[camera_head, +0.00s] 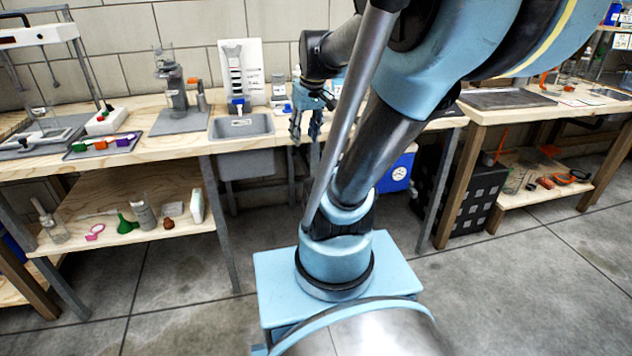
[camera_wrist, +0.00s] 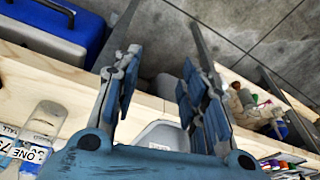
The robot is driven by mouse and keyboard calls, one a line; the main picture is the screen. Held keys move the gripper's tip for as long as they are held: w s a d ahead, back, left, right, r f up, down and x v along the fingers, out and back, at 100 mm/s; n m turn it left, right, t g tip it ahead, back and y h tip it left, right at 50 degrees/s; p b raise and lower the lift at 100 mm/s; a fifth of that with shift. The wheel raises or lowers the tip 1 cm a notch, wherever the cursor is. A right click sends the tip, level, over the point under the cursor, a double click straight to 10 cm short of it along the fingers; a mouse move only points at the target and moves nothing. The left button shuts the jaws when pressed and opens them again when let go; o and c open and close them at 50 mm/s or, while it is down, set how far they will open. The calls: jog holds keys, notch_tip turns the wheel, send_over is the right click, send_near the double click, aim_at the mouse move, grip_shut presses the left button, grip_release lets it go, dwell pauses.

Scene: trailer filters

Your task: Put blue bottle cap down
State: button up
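My gripper (camera_head: 306,124) hangs over the front edge of the wooden workbench (camera_head: 165,130), just right of the sink. In the wrist view, its two blue fingers (camera_wrist: 161,75) stand apart, and no object shows between them. I cannot make out a blue bottle cap for certain in either view. A small blue item (camera_head: 238,104) stands behind the sink, too small to identify. A labelled clear bottle (camera_wrist: 38,138) stands on the bench left of the fingers in the wrist view, apart from them.
The grey sink (camera_head: 241,126) is left of my gripper; its rim shows in the wrist view (camera_wrist: 165,134). A blue cooler (camera_head: 398,170) is below the bench. A dark tray (camera_head: 100,146) and a stand (camera_head: 178,100) occupy the bench's left. The floor in front is clear.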

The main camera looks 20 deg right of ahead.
jog(key=s+f+m+h, duration=0.1)
jog(key=s+f+m, duration=0.1)
jog(key=s+f, duration=0.8)
jog(key=shift+s+d+m, duration=0.4)
jog(key=shift+s, duration=0.15)
